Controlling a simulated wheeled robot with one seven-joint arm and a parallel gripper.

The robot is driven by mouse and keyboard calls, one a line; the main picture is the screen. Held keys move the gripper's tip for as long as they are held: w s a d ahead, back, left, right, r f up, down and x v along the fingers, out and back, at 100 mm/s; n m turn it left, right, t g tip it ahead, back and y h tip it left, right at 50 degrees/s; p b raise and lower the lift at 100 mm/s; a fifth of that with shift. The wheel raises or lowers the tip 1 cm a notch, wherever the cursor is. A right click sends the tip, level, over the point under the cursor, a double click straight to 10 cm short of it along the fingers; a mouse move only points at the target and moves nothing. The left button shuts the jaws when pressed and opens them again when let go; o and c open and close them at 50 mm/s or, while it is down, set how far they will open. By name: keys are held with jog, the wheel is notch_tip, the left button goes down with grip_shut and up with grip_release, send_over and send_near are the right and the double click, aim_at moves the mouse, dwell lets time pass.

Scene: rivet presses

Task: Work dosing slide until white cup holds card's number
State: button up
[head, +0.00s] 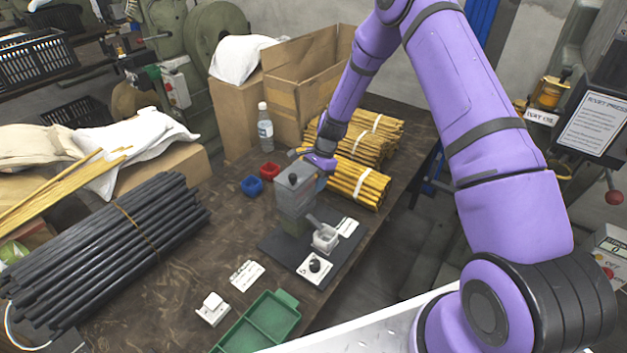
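The grey dosing device (296,198) stands on a dark base plate (277,247) near the table's right side, with a black knob (293,178) on top. My gripper (308,157) is at the device's upper right, behind the knob. Its fingers are too small and partly hidden, so their opening cannot be judged.
A white plate with a black knob (314,267) lies in front. A blue bin (252,186), red bin (269,171) and bottle (265,127) stand behind left. Bundled yellow rods (358,183) lie right; black rods (105,245) left. A green tray (258,324) is at the front.

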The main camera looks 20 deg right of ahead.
jog(key=v, duration=1)
jog(key=shift+r, duration=0.35)
jog(key=shift+d, duration=0.1)
jog(key=s+r+n+t+h, duration=0.1)
jog(key=s+r+n, duration=0.1)
jog(key=s+r, duration=0.5)
jog(key=s+d+r+n+t+h, duration=0.1)
jog(key=s+r+n, duration=0.15)
jog(key=r, duration=0.85)
jog(key=s+r+n+t, duration=0.1)
jog(key=s+r+n, duration=0.25)
jog(key=r, duration=0.55)
jog(key=s+d+r+n+t+h, duration=0.1)
jog(key=s+r+n+t, duration=0.1)
jog(key=s, duration=1.1)
jog(key=s+d+r+n+t+h, duration=0.1)
jog(key=s+r+n, duration=0.2)
jog(key=s, duration=1)
notch_tip(320, 180, up, 4)
jog(key=shift+d+f+n+t, duration=0.15)
jog(key=shift+d+n+t, duration=0.1)
jog(key=shift+n+t, duration=0.15)
